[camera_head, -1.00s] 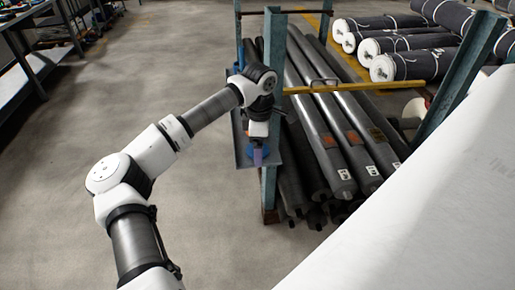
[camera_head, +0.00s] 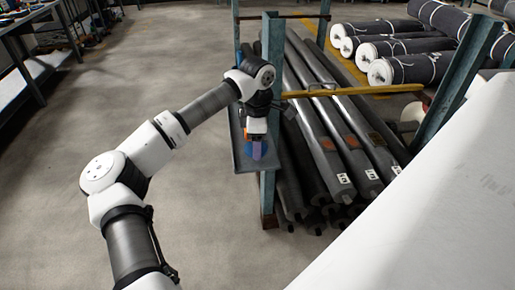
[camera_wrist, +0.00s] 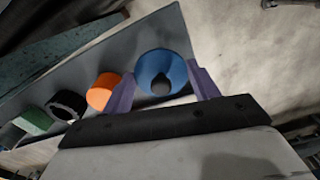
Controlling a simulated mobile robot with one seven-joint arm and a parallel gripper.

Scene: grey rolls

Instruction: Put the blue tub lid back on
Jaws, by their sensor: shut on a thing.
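A round blue piece, which I take for the tub lid (camera_wrist: 176,62), sits between my gripper's two purple fingers in the wrist view, with a dark round spot in its middle. My gripper (camera_wrist: 163,88) is shut on it. In the head view my gripper (camera_head: 257,152) points down over the narrow grey shelf (camera_head: 240,163) beside the blue-green post, with a little blue showing at its fingertips. I cannot make out a separate tub, and the height of the blue piece above the shelf is unclear.
On the shelf, left of the fingers in the wrist view, are an orange round piece (camera_wrist: 101,92), a black ring (camera_wrist: 68,106) and a green piece (camera_wrist: 33,120). A rack post (camera_head: 268,100) stands close right of my gripper. Long grey rolls (camera_head: 325,140) lie beyond it; open floor lies left.

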